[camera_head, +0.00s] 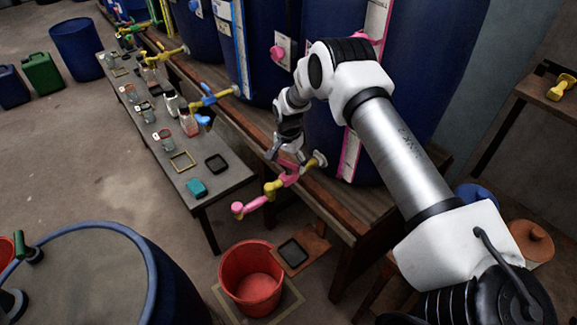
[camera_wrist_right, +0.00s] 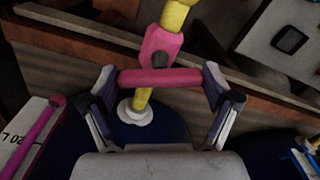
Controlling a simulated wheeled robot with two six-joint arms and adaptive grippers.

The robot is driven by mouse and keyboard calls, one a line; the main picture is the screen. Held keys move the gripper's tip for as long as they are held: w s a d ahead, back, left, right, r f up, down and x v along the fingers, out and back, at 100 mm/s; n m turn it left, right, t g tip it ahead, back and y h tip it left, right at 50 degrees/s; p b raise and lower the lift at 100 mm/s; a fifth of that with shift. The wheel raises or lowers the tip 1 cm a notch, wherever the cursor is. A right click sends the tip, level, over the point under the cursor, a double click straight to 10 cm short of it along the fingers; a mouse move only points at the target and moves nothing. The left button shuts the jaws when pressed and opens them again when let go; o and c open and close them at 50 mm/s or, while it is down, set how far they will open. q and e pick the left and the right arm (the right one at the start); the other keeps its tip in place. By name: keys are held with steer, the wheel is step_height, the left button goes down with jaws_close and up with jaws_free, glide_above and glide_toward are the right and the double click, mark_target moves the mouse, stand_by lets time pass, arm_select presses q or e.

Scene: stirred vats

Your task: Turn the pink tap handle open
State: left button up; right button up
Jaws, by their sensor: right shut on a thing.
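The pink tap handle (camera_wrist_right: 160,78) is a short pink bar across the tap's pink middle part. It lies crosswise to the yellow pipe in the right wrist view. In the head view the handle (camera_head: 289,180) is partly hidden by my right gripper (camera_head: 289,157). The right gripper's two fingers (camera_wrist_right: 161,88) are shut on the two ends of the bar. The yellow and pink tap (camera_head: 273,187) comes out of a blue vat (camera_head: 340,140) through a pale flange and ends in a pink spout tip. My left gripper is not in view.
A red bucket (camera_head: 251,287) stands on the floor below the spout. Blue and yellow taps on other vats line the wooden bench to the left. A low grey table (camera_head: 222,178) with jars and small trays stands beside them. A blue drum (camera_head: 95,280) is at front left.

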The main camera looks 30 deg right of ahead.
steer(key=n+b, duration=0.1)
steer(key=n, duration=0.2)
steer(key=shift+f+n+b, duration=0.1)
steer(key=shift+n+b, duration=0.2)
steer(key=shift+n, duration=0.1)
steer(key=n+b, duration=0.1)
steer(key=n, duration=0.2)
steer(key=shift+n, duration=0.3)
steer(key=n+b, duration=0.1)
steer(key=n, duration=0.1)
steer(key=shift+n, duration=0.3)
steer(key=shift+n+b, duration=0.45)
steer(key=shift+n, duration=1.25)
steer(key=o, duration=0.9)
